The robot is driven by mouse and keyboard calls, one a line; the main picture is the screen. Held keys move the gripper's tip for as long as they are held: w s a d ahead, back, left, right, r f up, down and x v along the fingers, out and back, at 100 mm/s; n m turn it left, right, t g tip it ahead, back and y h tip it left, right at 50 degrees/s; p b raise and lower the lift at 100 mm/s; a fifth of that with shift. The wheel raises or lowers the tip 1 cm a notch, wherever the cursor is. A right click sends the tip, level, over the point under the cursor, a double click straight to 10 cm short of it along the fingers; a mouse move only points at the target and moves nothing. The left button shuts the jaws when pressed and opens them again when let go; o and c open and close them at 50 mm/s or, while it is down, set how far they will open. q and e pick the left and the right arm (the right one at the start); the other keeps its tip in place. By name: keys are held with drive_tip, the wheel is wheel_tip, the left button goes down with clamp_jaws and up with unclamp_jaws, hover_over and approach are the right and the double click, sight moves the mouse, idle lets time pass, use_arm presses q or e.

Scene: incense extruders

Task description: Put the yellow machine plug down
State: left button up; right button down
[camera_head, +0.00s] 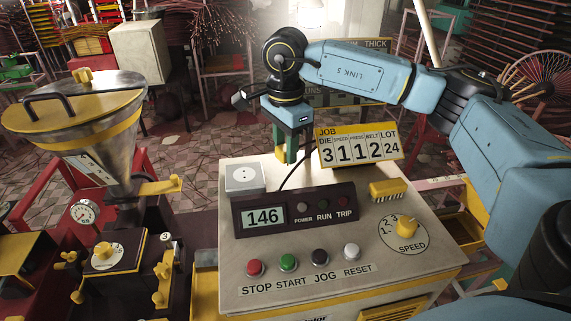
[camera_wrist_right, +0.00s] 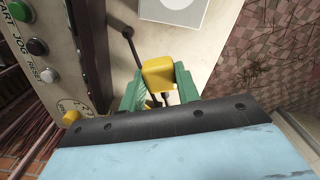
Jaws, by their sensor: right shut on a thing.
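The yellow plug (camera_wrist_right: 158,75) is between the green fingers of my right gripper (camera_wrist_right: 160,88) in the right wrist view. A dark cable (camera_wrist_right: 134,50) runs from the control box top towards it. In the head view my right gripper (camera_head: 293,152) points down over the back edge of the control box (camera_head: 330,278), between the white socket plate (camera_head: 243,177) and the job sign. The socket plate also shows in the right wrist view (camera_wrist_right: 178,12), apart from the plug. My left gripper is not in view.
The yellow-topped job sign (camera_head: 358,148) stands close right of my right gripper. A yellow brush-like block (camera_head: 389,190) lies on the box near the speed knob (camera_head: 405,233). A dark display panel (camera_head: 295,209) stands in front. A metal hopper (camera_head: 85,120) stands at left.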

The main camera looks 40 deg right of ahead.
sight(286, 180)
wheel_tip(286, 180, down, 5)
drive_tip(key=shift+r, duration=0.2)
drive_tip(key=shift+f+b, duration=0.35)
drive_tip(key=shift+f, duration=0.2)
drive_tip(key=shift+f, duration=0.1)
drive_tip(key=c, duration=1)
unclamp_jaws()
